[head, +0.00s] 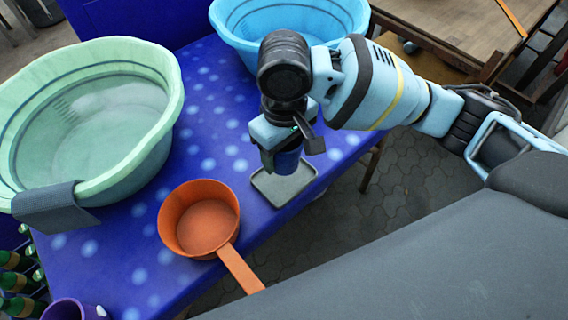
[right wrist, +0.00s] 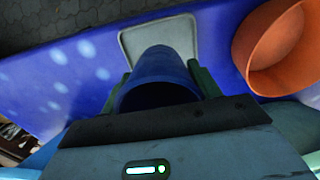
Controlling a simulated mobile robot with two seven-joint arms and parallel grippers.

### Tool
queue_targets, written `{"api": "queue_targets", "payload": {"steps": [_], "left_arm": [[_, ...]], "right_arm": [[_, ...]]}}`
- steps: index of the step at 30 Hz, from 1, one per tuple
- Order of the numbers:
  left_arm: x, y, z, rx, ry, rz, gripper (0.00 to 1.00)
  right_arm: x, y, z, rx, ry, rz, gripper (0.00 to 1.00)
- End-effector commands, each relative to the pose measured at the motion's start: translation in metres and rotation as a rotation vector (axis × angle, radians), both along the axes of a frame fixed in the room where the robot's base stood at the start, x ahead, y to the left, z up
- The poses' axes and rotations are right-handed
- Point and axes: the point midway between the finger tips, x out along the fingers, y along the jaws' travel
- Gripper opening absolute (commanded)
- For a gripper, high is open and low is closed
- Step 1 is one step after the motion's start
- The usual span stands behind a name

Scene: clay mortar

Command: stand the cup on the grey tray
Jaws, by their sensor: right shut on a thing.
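The blue cup (head: 287,160) is upright in my right gripper (head: 279,148), which points down over the table. In the right wrist view the cup (right wrist: 160,72) sits between the two fingers of the gripper (right wrist: 163,85), which are shut on its sides. The grey tray (head: 298,186) lies flat near the table's right edge, directly below the cup; it also shows in the right wrist view (right wrist: 180,35). The cup's base overlaps the tray in both views; I cannot tell whether it touches it. My left gripper is not in view.
An orange saucepan (head: 205,228) stands left of the tray, its handle toward the front edge. A green basin (head: 150,150) with a grey cloth (head: 48,207) on its rim and a blue basin (head: 240,45) stand behind. A purple mug (head: 75,310) and green bottles (head: 18,280) are lower left.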

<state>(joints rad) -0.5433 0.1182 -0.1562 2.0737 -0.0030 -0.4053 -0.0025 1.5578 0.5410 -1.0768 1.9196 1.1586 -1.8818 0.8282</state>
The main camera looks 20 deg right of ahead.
Motion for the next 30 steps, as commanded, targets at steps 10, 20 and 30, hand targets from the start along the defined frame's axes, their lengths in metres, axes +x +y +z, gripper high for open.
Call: {"api": "queue_targets", "payload": {"steps": [10,20,30], "left_arm": [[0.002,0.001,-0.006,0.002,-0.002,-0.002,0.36],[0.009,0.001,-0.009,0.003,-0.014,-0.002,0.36],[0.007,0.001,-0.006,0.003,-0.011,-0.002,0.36]], "right_arm": [[0.000,0.000,-0.027,0.000,0.001,0.000,0.39],[0.000,0.000,-0.049,0.000,-0.002,0.001,0.39],[0.000,0.000,-0.052,0.001,-0.002,0.001,0.72]]}}
